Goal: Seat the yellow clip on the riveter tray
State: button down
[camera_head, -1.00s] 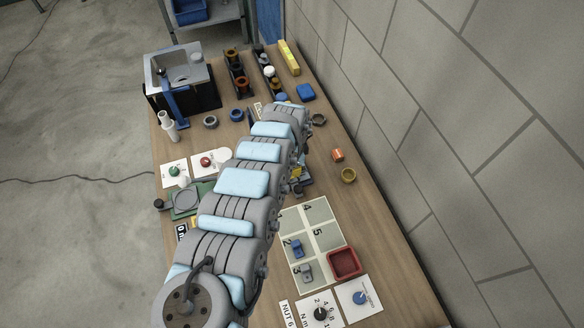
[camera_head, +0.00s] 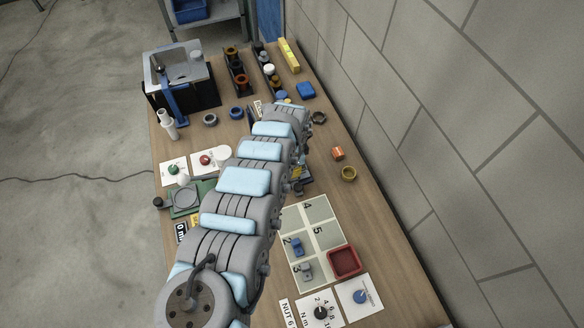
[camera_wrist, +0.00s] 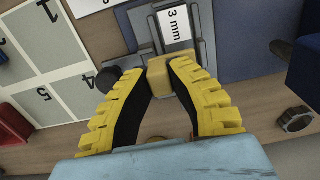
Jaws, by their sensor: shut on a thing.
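In the wrist view my gripper (camera_wrist: 165,82) has its two yellow ribbed fingers closed in on the yellow clip (camera_wrist: 158,69), a small block at the fingertips. The clip is at the near end of the grey riveter tray (camera_wrist: 141,25), just below its "3 mm" label (camera_wrist: 173,25). I cannot tell whether it is touching the tray or held slightly above it. In the head view my arm hides most of the gripper, clip and tray.
A numbered board (camera_wrist: 60,62) is left of the gripper, with a black knob (camera_wrist: 108,79) between. A dark ring (camera_wrist: 295,119) lies to the right, below a dark blue block (camera_wrist: 306,55).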

jog(key=shift+f+b, duration=0.3)
jog(key=shift+f, duration=0.25)
jog(key=c, duration=1)
grip_release()
jog(key=shift+r, duration=0.1)
jog(key=shift+r, duration=5.95)
